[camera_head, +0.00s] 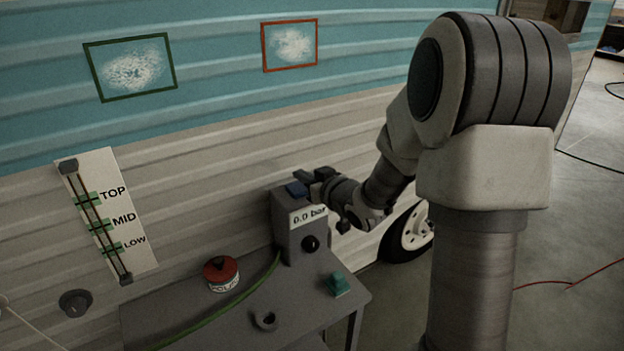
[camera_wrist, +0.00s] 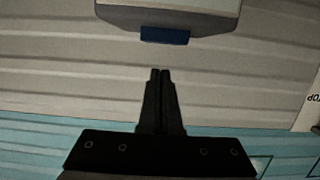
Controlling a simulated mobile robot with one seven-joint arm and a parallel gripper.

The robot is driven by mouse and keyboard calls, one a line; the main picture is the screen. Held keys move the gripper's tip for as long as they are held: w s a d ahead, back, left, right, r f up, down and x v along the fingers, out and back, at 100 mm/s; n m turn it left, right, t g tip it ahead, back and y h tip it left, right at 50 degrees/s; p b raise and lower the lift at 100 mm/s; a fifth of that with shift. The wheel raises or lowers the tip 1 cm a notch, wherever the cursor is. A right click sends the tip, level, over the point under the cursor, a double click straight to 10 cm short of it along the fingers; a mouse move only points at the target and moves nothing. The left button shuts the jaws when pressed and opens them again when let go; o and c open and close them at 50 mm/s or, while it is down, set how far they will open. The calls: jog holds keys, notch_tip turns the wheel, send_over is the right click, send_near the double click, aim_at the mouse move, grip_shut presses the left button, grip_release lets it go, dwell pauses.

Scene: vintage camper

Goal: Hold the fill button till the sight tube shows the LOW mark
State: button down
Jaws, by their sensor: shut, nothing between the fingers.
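The sight tube (camera_head: 97,222) is on a white panel at the left of the head view, with green bands beside TOP, MID and LOW. I cannot make out a liquid level in it. A grey box (camera_head: 290,236) reads 0.0 bar and has a blue button (camera_head: 296,189) on top; no fill label is readable. My gripper (camera_head: 302,175) is shut and empty, close to the blue button. In the wrist view, the shut fingertips (camera_wrist: 161,72) point toward the blue button (camera_wrist: 165,35), with a visible gap between.
A red-topped can (camera_head: 221,273), a green hose (camera_head: 225,309), a dark ring (camera_head: 265,320) and a teal block (camera_head: 338,285) are on the grey table (camera_head: 180,315). A dark knob (camera_head: 75,303) is on the wall. A wheel (camera_head: 411,230) is behind my arm.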

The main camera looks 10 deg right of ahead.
aim_at(298, 188)
jog(key=shift+f, duration=1.2)
jog(key=shift+f+b, duration=0.1)
jog(key=shift+b, duration=0.25)
